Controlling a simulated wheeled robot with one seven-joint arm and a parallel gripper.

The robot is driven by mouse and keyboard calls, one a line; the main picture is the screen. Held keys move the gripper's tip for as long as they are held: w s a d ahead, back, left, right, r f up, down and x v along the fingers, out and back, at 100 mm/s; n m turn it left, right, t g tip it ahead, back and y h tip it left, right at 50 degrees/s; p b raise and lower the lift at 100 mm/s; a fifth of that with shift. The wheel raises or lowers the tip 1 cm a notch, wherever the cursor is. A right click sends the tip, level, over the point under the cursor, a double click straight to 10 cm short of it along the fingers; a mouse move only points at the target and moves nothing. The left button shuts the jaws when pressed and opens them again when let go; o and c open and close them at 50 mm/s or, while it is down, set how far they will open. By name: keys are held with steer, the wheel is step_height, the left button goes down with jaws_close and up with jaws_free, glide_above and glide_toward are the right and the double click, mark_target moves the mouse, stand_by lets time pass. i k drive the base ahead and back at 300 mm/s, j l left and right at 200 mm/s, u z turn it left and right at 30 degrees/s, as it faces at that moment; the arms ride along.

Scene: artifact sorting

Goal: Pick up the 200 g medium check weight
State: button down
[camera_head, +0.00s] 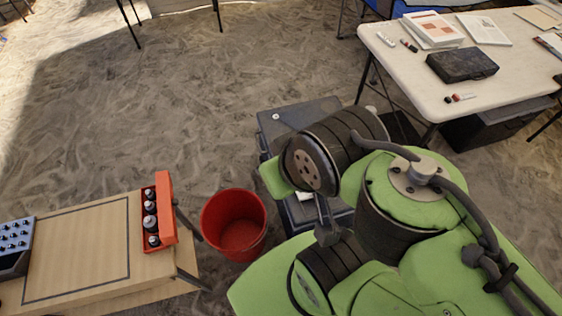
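An orange case (166,212) stands open near the right end of a wooden table at the lower left. Several dark knobbed weights with pale tops sit upright in a row inside it, among them a front weight (154,240), a larger one (150,223) behind it and a far weight (149,194). No mass marking is readable, so I cannot tell which is the 200 g medium one. My green arm fills the lower right, well to the right of the case. I cannot make out my gripper's fingers; they are out of view or hidden behind my arm.
A red bucket (234,222) stands on the ground just right of the wooden table (75,250). A blue-grey rack (14,240) sits at the table's left. A white table (400,60) with papers and a black case (462,65) is upper right. Open sandy ground (200,110) lies beyond.

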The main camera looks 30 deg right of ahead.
mark_target(150, 206)
steer(key=k+l+u, duration=0.45)
steer(key=u, duration=0.2)
steer(key=k+u, duration=0.35)
steer(key=l, duration=0.05)
